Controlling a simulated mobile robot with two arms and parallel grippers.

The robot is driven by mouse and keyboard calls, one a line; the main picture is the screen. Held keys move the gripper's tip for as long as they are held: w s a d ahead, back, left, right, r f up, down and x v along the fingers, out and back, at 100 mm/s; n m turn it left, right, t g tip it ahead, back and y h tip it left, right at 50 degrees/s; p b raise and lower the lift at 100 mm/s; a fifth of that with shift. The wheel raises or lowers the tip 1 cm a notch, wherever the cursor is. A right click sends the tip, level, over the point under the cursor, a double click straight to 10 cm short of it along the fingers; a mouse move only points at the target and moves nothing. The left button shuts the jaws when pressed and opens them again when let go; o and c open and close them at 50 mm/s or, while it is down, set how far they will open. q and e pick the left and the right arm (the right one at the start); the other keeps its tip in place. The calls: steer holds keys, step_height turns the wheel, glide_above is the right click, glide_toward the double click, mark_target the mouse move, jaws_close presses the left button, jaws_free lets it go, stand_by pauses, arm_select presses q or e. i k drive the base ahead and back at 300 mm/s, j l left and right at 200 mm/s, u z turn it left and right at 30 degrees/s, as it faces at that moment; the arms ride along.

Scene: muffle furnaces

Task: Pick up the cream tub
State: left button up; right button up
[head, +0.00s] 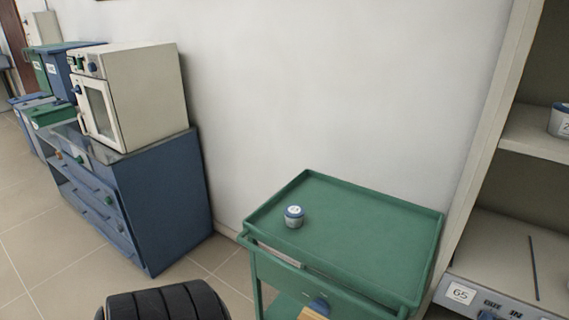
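Nothing touches the tub except the tray. Another pale tub (561,122) with a blue rim and a number label sits on a shelf at the right edge, partly cut off. Neither of my grippers is in view.
The cart's top has a raised rim and is otherwise bare. A cream muffle furnace (150,95) stands on a blue drawer cabinet (165,205) at left. Blue and green bins (52,70) are behind it. A shelf unit (535,145) stands right of the cart.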

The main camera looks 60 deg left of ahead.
mark_target(294, 212)
steer(key=u, duration=1.75)
steer(key=i+j+u, duration=0.1)
